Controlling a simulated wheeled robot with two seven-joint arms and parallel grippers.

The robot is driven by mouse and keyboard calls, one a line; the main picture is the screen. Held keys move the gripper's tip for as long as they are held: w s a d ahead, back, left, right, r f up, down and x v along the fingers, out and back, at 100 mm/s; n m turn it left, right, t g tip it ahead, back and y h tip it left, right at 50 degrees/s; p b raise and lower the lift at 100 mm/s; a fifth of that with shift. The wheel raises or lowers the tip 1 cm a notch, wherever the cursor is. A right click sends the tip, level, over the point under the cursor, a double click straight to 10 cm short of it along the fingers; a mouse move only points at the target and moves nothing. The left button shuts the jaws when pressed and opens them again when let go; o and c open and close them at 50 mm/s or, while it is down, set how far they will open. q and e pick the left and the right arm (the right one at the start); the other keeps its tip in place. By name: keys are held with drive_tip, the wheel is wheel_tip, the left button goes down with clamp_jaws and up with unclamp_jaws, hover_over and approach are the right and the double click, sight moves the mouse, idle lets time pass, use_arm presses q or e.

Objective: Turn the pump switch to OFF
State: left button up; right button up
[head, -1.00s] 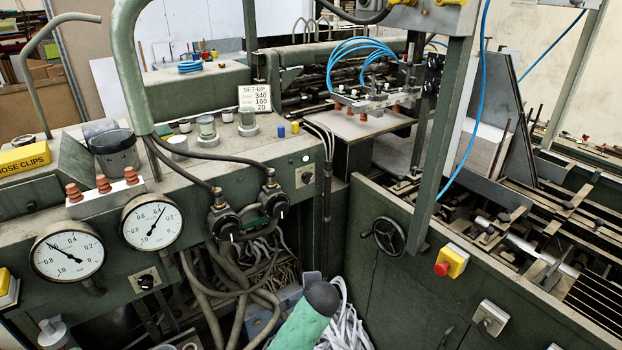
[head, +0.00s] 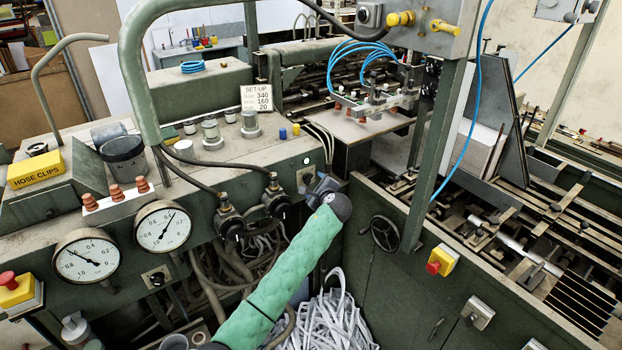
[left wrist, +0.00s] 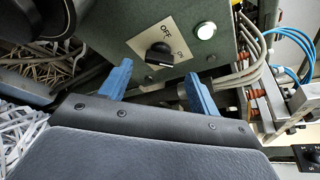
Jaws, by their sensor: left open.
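The pump switch (left wrist: 158,54) is a black knob on a pale plate marked OFF at its upper side; a second, less legible label sits at its right. The knob's bar seems to slant toward that right label. In the head view the switch plate (head: 303,175) is partly hidden by my left gripper (head: 319,187), which is in front of the green panel. In the left wrist view my left gripper (left wrist: 157,69) is open, with blue fingers on either side of the knob's picture position. Contact with the knob cannot be seen. My right gripper is not in view.
A lit white lamp (left wrist: 206,31) is beside the switch plate. Hoses and black valves (head: 229,220) stand left of my gripper. Grey cables (left wrist: 262,55) run close to the right finger. White paper strips (head: 325,318) lie below my arm. A handwheel (head: 384,233) is at the right.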

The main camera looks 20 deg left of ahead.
sight(310, 181)
use_arm(q)
drive_tip(key=shift+p+x, duration=0.8)
drive_tip(key=shift+x, duration=1.4)
drive_tip(key=c, duration=1)
drive_tip(key=shift+f, duration=0.1)
